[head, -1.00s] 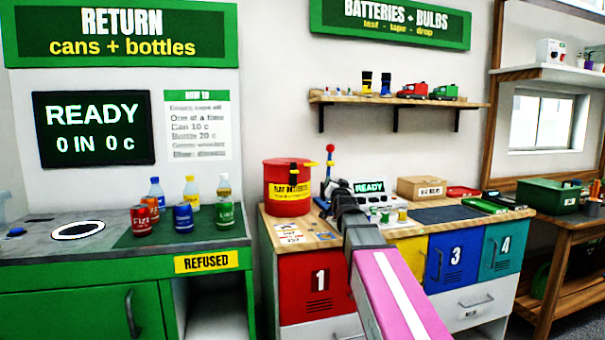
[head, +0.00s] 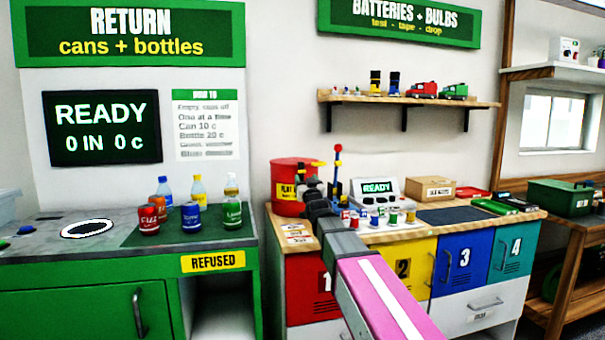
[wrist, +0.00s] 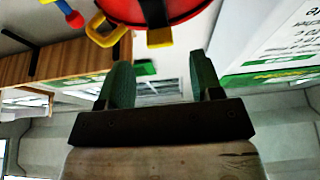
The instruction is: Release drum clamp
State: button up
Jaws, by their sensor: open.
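The red drum (head: 284,198) stands at the left end of the battery bench, its right side hidden behind my gripper (head: 312,182). In the wrist view the drum (wrist: 188,10) is at the top edge, cut off. A yellow looped handle piece (wrist: 103,30) and a black strap with a yellow end (wrist: 158,36) show on its rim; they look like clamp parts. My gripper (wrist: 155,82) is open, with nothing between its two green fingertips. The fingertips are short of the drum in the wrist picture; I cannot tell the exact gap.
A post with a red ball (head: 337,150) stands just right of the drum. A READY tester (head: 376,188) and several small batteries are right of my arm. A cardboard box (head: 427,188) is farther right. The return counter (head: 110,243) with cans and bottles is left.

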aim_at(303, 173)
jog(key=x, duration=0.6)
jog(key=shift+w, duration=0.1)
